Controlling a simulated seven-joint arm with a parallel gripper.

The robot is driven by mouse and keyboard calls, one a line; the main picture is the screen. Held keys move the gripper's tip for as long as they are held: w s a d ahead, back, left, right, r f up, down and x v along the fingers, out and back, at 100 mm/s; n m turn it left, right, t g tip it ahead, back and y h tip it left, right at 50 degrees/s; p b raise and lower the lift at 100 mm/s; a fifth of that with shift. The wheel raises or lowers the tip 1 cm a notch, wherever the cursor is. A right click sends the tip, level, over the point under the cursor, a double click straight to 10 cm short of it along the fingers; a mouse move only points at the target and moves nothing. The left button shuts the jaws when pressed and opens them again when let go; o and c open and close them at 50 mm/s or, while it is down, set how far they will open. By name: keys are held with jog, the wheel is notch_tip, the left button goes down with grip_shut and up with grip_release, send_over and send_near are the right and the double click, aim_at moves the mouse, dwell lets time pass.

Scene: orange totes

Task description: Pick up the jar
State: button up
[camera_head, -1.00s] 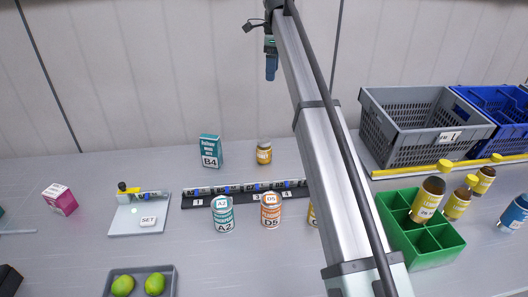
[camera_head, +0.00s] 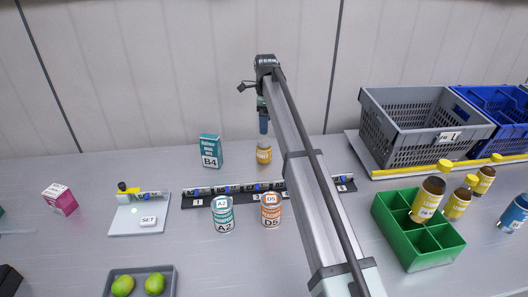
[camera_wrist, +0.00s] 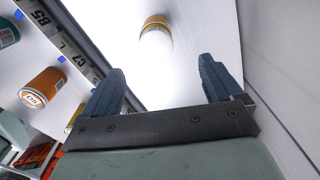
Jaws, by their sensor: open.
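The jar (camera_head: 264,151), with an orange-yellow body and label, stands upright on the table behind the black labelled strip, near the back wall. My gripper (camera_head: 263,122) hangs above it in the head view, pointing down. In the wrist view the jar (camera_wrist: 156,34) stands ahead of the fingers, roughly between their lines but apart from them. My gripper (camera_wrist: 158,84) is open and empty there, with its two blue fingers spread wide.
A teal B4 box (camera_head: 209,152) stands left of the jar. The black strip (camera_head: 230,192) runs in front, with cans A2 (camera_head: 222,214) and D5 (camera_head: 271,210) before it. A green divided crate (camera_head: 420,235) and a grey tote (camera_head: 420,120) are at right.

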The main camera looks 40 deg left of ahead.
aim_at(264, 148)
notch_tip(264, 148, down, 7)
jog(key=shift+f, duration=0.1)
jog(key=shift+s+f, duration=0.2)
jog(key=shift+f, duration=1.1)
jog(key=shift+s+f, duration=0.15)
jog(key=shift+f, duration=1.1)
jog(key=shift+c, duration=0.4)
jog(key=c, duration=1.2)
jog(key=shift+c, duration=0.6)
jog(key=shift+r, duration=0.15)
